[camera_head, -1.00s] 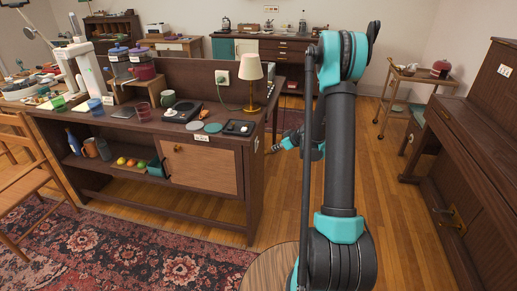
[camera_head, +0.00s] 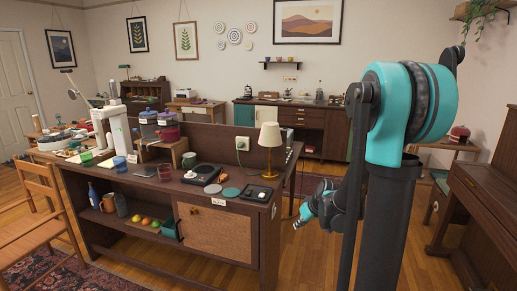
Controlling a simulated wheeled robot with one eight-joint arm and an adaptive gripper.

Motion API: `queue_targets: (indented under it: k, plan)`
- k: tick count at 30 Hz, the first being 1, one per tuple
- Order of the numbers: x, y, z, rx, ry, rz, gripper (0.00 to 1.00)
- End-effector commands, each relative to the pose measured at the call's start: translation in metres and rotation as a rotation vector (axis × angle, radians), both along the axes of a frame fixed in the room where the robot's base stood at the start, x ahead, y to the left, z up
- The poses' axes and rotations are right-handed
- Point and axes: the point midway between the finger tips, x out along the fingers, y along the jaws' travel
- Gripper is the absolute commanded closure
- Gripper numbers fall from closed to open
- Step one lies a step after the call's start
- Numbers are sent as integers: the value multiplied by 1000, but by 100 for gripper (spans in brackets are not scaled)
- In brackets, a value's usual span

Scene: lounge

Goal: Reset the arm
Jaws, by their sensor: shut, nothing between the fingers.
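My arm (camera_head: 405,140) rises large at the right of the head view, its teal and black upper joint in front of the back wall. Behind it, the lower links fold down to my gripper (camera_head: 298,224), which is small and partly hidden by the arm. It hangs over the wooden floor just right of the sideboard (camera_head: 262,255), apart from it. The gripper is shut and holds nothing that I can see.
The sideboard carries a lamp (camera_head: 270,140), a turntable (camera_head: 202,174) and a black tray (camera_head: 257,193). A piano (camera_head: 490,190) stands at the right edge. A wooden chair (camera_head: 45,210) is at the left. Floor shows between sideboard and piano.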

Motion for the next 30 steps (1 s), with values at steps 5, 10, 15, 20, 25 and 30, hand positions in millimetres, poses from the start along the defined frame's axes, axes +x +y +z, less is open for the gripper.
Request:
queue_targets:
  k: [5,10,15,20,25,30]
  plan:
    - [-65,-4,9,-23,66,-105,100]
    - [-125,-11,9,-48,117,-214,100]
    - [-179,-22,2,-75,154,-321,100]
    - [-211,-30,-5,-92,171,-393,100]
    - [-222,-33,-8,-99,178,-424,100]
    - [-223,-33,-9,-99,178,-426,100]
